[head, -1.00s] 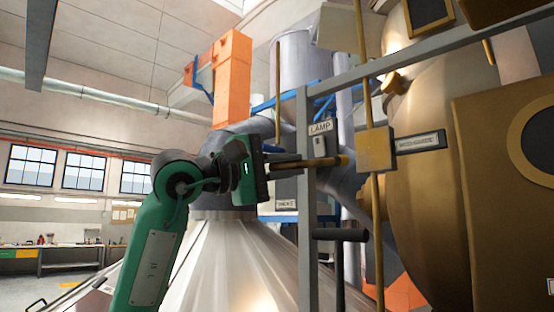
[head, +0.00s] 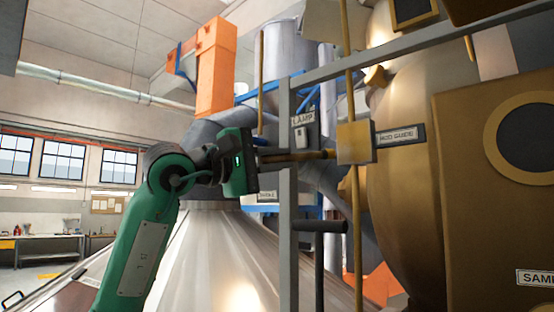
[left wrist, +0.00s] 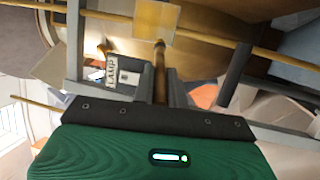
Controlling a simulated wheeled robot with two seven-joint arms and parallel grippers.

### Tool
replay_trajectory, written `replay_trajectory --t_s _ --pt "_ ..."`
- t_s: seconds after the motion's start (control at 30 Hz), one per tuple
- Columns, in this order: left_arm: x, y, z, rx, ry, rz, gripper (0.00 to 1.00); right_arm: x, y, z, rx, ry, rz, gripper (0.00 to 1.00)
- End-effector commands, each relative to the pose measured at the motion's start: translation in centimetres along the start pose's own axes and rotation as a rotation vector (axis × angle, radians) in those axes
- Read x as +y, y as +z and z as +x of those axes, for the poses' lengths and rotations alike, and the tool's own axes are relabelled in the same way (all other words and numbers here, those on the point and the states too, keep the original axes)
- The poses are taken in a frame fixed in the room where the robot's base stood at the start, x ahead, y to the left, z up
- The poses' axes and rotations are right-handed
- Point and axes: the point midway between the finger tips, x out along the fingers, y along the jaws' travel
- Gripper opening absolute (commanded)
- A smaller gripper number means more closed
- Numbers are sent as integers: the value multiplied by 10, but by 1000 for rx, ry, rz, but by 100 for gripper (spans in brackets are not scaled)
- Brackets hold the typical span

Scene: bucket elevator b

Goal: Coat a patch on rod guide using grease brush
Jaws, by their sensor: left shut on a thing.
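The rod guide (head: 355,142) is a yellow block on a thin vertical yellow rod, with a "ROD GUIDE" label plate (head: 400,136) to its right. It also shows at the top of the left wrist view (left wrist: 155,20). My left gripper (head: 278,157) is shut on the grease brush (head: 320,154), a brownish stick pointing right toward the block. In the left wrist view the brush (left wrist: 160,72) stands out between the fingers, its tip at the block's lower edge. I cannot tell whether it touches. The grey post hides part of the grip. My right gripper is not in view.
A grey upright post (head: 289,230) and a slanting grey rail (head: 420,52) frame the spot close to my left gripper. A "LAMP" label (head: 303,119) hangs by the post. A large brass vessel (head: 400,220) stands behind the guide. A metal cone (head: 220,265) lies below.

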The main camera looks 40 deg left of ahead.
Motion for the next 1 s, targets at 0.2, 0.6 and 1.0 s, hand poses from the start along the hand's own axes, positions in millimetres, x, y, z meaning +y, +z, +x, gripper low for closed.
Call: replay_trajectory --t_s 0.2,0.6,1.0 --pt "0 -1 4 0 -1 -1 0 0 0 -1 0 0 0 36" --pt "-2 -4 12 -1 -1 -1 0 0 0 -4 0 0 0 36" --pt "-3 -4 17 -1 0 0 0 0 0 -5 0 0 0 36"
